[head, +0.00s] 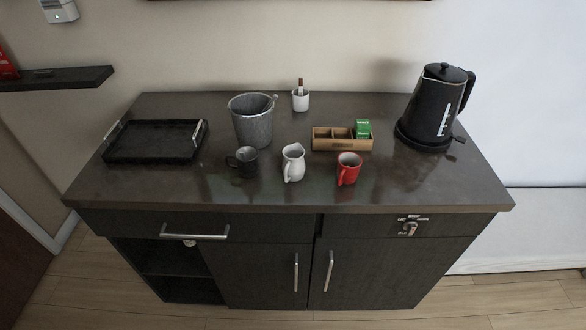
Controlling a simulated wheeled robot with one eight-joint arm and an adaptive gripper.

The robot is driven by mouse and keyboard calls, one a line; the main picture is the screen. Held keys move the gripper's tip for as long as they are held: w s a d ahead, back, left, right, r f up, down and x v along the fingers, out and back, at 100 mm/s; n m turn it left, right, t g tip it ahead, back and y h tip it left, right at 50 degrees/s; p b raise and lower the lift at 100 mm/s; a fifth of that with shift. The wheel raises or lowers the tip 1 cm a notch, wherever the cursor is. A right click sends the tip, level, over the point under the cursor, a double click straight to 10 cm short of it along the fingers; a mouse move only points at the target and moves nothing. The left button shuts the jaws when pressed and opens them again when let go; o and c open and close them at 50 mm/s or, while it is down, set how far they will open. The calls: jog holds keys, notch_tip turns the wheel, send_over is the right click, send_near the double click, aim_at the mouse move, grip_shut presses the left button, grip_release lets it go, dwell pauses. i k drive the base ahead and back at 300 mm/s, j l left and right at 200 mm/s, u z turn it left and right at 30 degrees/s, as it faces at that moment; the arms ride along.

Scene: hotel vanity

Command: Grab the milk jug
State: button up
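A small white milk jug (293,164) stands upright on the dark vanity top (300,196), near the middle of its front half. Its spout is at the top, and its handle seems to face the front. A dark mug (246,163) stands to its left and a red mug (348,168) to its right, both apart from it. My gripper is not in the head view.
A grey metal bucket (251,122) stands behind the dark mug. A wooden box (331,139) with green packets (363,128) and a small white pot (300,100) are behind the jug. A black tray (153,143) lies left, a black kettle (438,105) right. The front strip is clear.

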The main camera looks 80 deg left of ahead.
aim_at(293, 170)
jog(key=u, duration=2.35)
jog(key=i+j+z, duration=0.15)
jog(key=j, duration=0.35)
jog(key=i+j+z, duration=0.15)
jog(key=j, duration=0.35)
jog(key=i+j+z, duration=0.2)
jog(key=j, duration=0.35)
jog(key=k, duration=0.1)
